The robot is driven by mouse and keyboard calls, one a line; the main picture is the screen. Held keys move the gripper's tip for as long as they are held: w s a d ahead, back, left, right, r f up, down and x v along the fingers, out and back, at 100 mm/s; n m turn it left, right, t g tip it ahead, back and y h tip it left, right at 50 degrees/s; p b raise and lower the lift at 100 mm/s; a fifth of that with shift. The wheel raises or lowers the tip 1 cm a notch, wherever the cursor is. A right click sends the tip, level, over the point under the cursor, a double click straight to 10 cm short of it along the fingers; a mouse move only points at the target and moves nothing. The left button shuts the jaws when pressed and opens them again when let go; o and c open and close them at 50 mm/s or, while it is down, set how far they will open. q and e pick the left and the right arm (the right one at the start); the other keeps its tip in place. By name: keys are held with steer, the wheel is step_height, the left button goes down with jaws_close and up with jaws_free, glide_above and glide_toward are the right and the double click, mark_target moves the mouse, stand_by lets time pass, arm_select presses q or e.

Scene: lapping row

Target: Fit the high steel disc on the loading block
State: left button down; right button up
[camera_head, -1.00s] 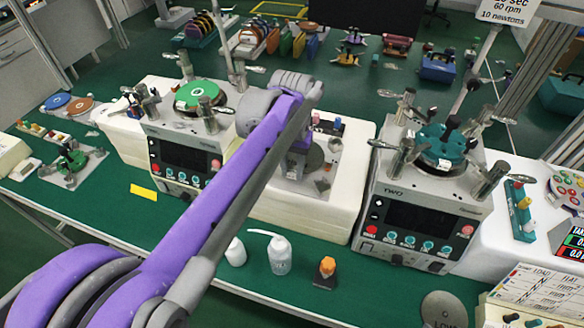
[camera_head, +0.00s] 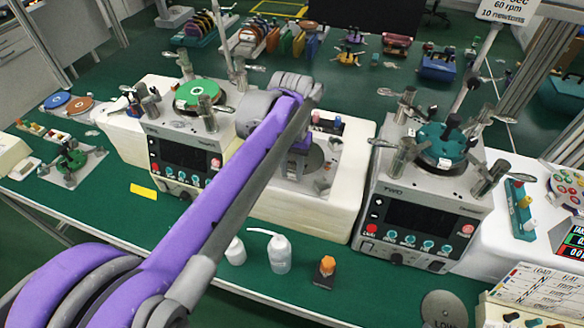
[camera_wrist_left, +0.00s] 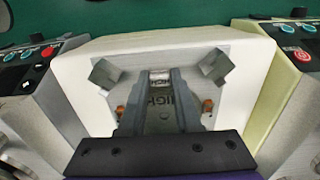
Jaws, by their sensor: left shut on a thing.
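My left gripper (camera_head: 303,172) is low over the pale loading block between the two machines, largely hidden by my purple arm in the head view. The left wrist view shows its two dark fingers (camera_wrist_left: 161,92) close together, shut on the grey high steel disc (camera_wrist_left: 161,122). Lettering reading HIGH shows around the fingers, partly covered. The loading block (camera_wrist_left: 251,60) has a light grey top with two dark grey blocks and small orange-brown parts on either side. Whether the disc touches its seat cannot be told. My right gripper is not in view.
A machine with a green disc (camera_head: 201,94) stands to the left, and machine TWO (camera_head: 425,215) to the right. White bottles (camera_head: 279,254) and an orange-topped item (camera_head: 327,270) stand in front. A disc marked LOW (camera_head: 443,309) lies at the front right.

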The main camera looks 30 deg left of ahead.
arm_select(q)
steer(key=shift+f+b, duration=0.4)
steer(key=shift+f, duration=0.4)
steer(key=c, duration=0.5)
jaws_free()
step_height(320, 180, up, 11)
steer(key=shift+f+p, duration=0.1)
steer(key=shift+p, duration=0.35)
steer(key=shift+f, duration=0.1)
